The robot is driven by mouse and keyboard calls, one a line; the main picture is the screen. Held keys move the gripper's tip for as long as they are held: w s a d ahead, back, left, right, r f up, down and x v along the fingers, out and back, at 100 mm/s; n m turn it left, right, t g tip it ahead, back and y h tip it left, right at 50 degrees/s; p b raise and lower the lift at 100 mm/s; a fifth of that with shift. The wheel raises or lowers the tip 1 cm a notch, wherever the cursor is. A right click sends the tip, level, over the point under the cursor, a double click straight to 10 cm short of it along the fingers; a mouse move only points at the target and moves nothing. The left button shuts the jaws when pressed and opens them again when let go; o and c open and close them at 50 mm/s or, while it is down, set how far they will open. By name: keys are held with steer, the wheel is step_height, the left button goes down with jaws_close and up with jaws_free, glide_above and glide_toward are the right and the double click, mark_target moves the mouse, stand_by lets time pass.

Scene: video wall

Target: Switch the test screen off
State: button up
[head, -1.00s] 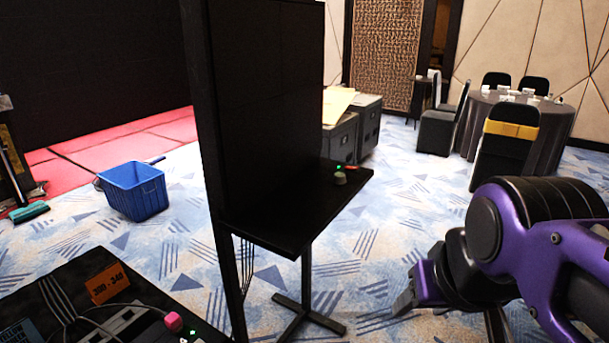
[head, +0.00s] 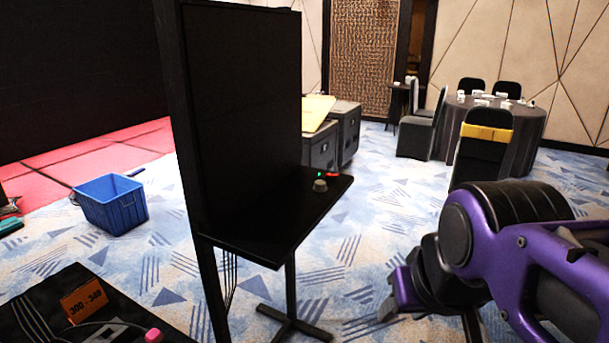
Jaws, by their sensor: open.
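The test screen (head: 245,110) is a tall dark panel on a black stand, and its face looks black. A small black shelf (head: 270,222) juts out at its foot. On the shelf's far right corner are a grey knob (head: 320,185), a small green light (head: 320,174) and a red part (head: 332,174), too small to make out fully. My gripper (head: 390,300) is at the lower right, on my purple arm. It is open and empty, to the right of the stand and apart from the shelf.
A dark table (head: 45,300) with cables, an orange card (head: 84,300) and a pink knob is at the lower left. A blue crate (head: 110,208) stands on the carpet. Grey cases (head: 345,135) stand behind the screen. A round table (head: 500,125) with chairs is at the back right.

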jaws_close()
stand_by(1.4)
